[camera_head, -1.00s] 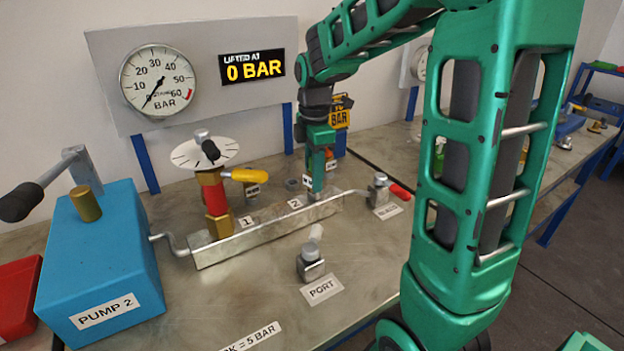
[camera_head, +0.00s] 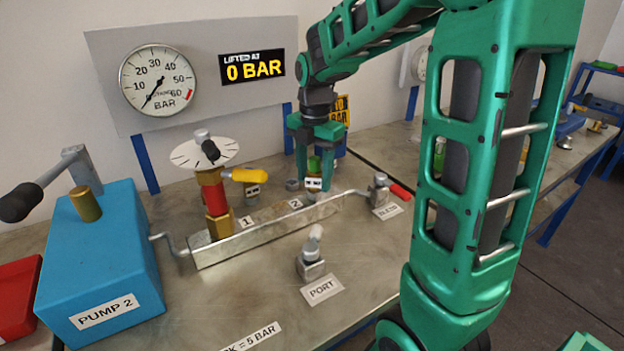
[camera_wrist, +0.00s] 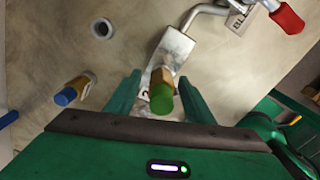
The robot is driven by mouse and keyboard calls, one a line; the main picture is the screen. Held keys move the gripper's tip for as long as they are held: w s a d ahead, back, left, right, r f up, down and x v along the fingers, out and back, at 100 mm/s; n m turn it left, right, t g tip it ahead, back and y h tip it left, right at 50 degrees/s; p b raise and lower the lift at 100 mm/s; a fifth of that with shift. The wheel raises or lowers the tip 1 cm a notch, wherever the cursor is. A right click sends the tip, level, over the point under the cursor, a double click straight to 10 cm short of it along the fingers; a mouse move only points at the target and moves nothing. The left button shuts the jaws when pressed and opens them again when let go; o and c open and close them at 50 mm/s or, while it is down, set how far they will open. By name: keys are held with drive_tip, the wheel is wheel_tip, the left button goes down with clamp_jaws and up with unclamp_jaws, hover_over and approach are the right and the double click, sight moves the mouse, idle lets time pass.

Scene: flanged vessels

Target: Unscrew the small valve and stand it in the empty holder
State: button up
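The small valve (camera_head: 313,166) has a green cap and a brass-coloured body with a white tag. It stands upright at position 2 on the silver manifold bar (camera_head: 240,240). In the wrist view the green cap (camera_wrist: 161,98) lies between my fingers, with a gap on each side. My gripper (camera_head: 314,178) points down around the valve, open; its fingers also show in the wrist view (camera_wrist: 160,92).
A blue-capped brass part (camera_wrist: 70,93) stands left of my fingers. The red valve (camera_head: 213,195) with a white disc stands at position 1. A bleed valve with red handle (camera_head: 399,191), a port fitting (camera_head: 311,262) and a blue pump (camera_head: 103,260) surround the bar. The gauge reads near zero.

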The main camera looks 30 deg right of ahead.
drive_tip(key=shift+r, duration=0.1)
wheel_tip(320, 180, up, 11)
drive_tip(key=shift+w+f, duration=0.1)
drive_tip(key=shift+f, duration=0.1)
drive_tip(key=shift+c, duration=0.3)
drive_tip(key=m, duration=0.5)
drive_tip(key=shift+f, duration=0.1)
drive_tip(key=m, duration=0.6)
drive_tip(key=shift+f+m, duration=0.1)
drive_tip(key=shift+m, duration=0.2)
drive_tip(key=m, duration=0.6)
drive_tip(key=shift+f, duration=0.1)
drive_tip(key=m, duration=0.6)
drive_tip(key=shift+f, duration=5.15)
